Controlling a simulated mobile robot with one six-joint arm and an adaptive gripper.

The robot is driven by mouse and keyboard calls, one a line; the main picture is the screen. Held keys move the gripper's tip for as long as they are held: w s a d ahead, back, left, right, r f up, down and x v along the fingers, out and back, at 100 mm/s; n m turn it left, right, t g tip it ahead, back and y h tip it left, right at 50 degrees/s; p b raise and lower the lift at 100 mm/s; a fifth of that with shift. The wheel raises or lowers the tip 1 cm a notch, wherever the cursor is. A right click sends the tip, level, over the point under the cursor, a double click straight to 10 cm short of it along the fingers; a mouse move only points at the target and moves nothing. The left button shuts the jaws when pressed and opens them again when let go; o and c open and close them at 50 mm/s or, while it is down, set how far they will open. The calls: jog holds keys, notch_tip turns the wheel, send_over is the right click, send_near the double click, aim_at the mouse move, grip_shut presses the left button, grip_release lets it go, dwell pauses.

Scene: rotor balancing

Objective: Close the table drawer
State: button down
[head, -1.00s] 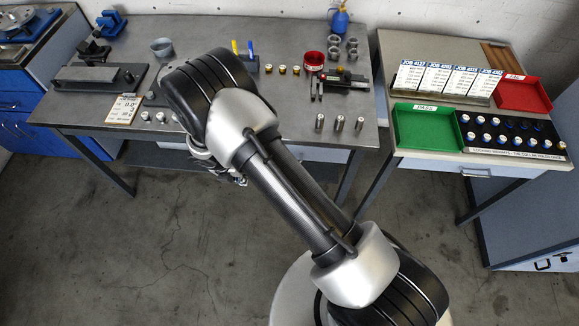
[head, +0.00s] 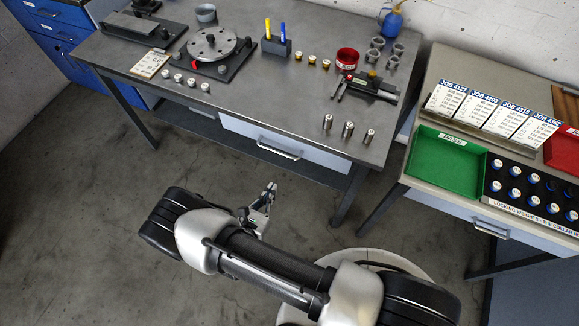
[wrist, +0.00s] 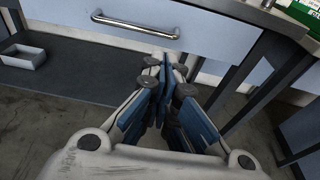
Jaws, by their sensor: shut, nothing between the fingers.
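The table drawer (head: 285,143) is a pale grey-white front with a metal bar handle (head: 279,150), under the front edge of the metal worktable (head: 225,100). No drawer interior shows, and I cannot tell whether the front is flush with the table. In the wrist view the drawer front (wrist: 215,28) and its handle (wrist: 135,26) fill the top. My gripper (head: 270,189) is shut and empty, in front of the drawer and apart from the handle in the head view. In the wrist view the gripper fingertips (wrist: 166,66) appear below and right of the handle.
A lower shelf (wrist: 75,78) under the table carries a small open white box (wrist: 23,57). Table legs (head: 352,190) stand near the drawer. A second table with a green tray (head: 445,165) and its own drawer (head: 500,225) stands right. Bare floor (head: 110,230) lies in front.

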jog(key=b, duration=0.2)
send_near(290, 157)
jog(key=w+d+f, duration=0.2)
jog(key=w+f, duration=0.1)
jog(key=w, duration=0.2)
jog(key=shift+w, duration=0.5)
jog(key=x, duration=0.1)
jog(key=b+x, duration=0.1)
jog(key=x, duration=0.1)
jog(key=shift+w+d+r+b, duration=0.2)
jog(key=shift+w+r+b, duration=0.05)
jog(key=shift+b, duration=0.1)
jog(key=shift+a+r, duration=0.1)
